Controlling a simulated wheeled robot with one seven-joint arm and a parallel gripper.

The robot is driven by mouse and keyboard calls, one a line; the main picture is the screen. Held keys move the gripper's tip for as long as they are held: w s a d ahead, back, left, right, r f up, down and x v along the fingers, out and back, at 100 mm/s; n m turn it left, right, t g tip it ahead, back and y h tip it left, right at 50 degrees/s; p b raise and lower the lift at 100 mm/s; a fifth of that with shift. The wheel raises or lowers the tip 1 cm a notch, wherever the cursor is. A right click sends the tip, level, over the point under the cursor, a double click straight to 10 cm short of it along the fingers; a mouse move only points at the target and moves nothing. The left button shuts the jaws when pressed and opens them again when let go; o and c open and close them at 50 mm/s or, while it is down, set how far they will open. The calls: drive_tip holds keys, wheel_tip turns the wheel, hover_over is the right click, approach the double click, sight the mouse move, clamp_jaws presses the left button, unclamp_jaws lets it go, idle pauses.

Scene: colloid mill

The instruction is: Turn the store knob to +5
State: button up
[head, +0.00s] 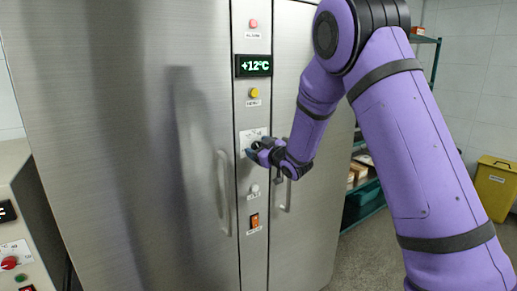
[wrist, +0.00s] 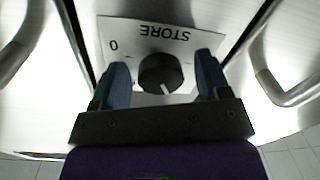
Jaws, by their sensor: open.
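The black round store knob (wrist: 160,72) sits on a white plate (wrist: 205,32) marked STORE, which appears upside down in the wrist view. A 0 mark shows on the plate, and the knob's white pointer line faces the lower edge of the picture. My gripper (wrist: 162,68) is open, with one blue finger on each side of the knob; I cannot tell whether they touch it. In the head view my gripper (head: 251,154) is at the cabinet's centre panel and hides the knob. The display (head: 254,66) above reads +12°C.
A red button (head: 253,24) and a yellow button (head: 254,93) are above the plate; a pale knob (head: 254,189) and an orange switch (head: 255,220) are below. Vertical door handles flank the panel, the left one (head: 223,193) close by. A yellow bin (head: 495,187) stands far right.

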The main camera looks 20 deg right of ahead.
drive_tip(key=c, duration=0.9)
drive_tip(key=shift+c, duration=0.2)
drive_tip(key=m, duration=0.5)
drive_tip(key=shift+m, duration=0.4)
drive_tip(key=m, duration=0.6)
drive_tip(key=shift+f+t, duration=0.1)
drive_tip(key=shift+t, duration=0.2)
drive_tip(key=shift+a, duration=0.1)
drive_tip(key=o, duration=0.9)
